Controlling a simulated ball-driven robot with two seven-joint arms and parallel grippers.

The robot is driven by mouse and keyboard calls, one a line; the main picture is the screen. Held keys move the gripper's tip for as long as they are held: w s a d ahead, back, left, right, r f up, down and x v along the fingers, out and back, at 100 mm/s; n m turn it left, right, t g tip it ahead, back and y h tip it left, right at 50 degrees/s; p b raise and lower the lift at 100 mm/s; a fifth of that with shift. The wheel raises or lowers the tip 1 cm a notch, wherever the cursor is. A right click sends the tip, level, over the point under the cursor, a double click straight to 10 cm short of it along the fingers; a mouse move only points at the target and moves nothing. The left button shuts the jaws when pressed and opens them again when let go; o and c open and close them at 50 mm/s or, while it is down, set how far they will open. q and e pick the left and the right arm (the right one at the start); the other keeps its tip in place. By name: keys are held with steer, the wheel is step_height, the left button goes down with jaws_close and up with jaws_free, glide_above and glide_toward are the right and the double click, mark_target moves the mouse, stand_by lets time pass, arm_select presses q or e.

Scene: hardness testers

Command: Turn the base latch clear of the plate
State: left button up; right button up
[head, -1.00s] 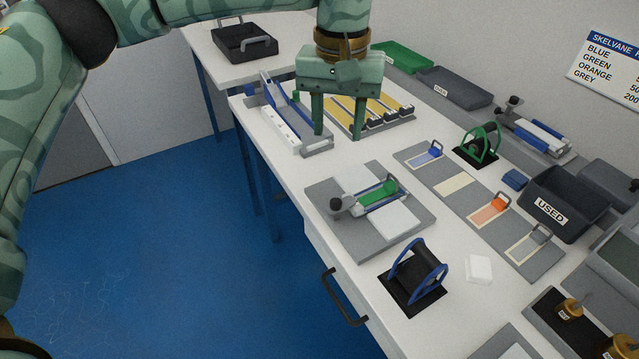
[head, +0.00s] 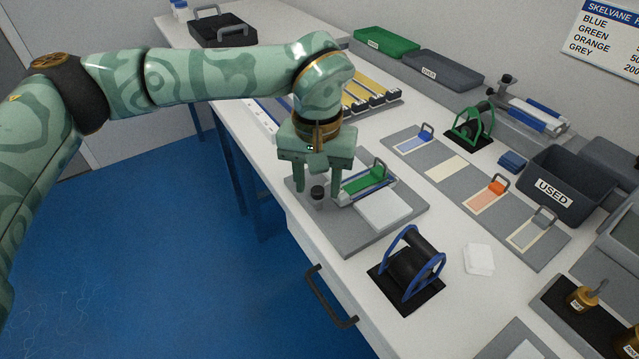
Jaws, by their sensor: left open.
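My left gripper (head: 318,197) hangs fingers down over the left part of a grey base plate (head: 350,246) on the bench. I cannot tell whether the fingers touch the knob. A device with a green block (head: 366,182) on a blue-and-white rail lies to the right of the knob. A white square plate (head: 392,211) lies in front of that rail. The base latch is not clearly distinguishable; the knob may be part of it. My right gripper is not in view.
A blue-framed black spool (head: 411,268) stands close in front of the base plate. A grey strip (head: 436,193) with coloured tabs lies to the right, beside a dark USED bin (head: 570,186). A drawer handle (head: 330,300) juts from the bench front.

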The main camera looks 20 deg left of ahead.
arm_select(q)
steer(key=shift+f, duration=0.15)
steer(key=shift+c, duration=0.3)
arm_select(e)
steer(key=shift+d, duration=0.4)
arm_select(q)
jaws_close()
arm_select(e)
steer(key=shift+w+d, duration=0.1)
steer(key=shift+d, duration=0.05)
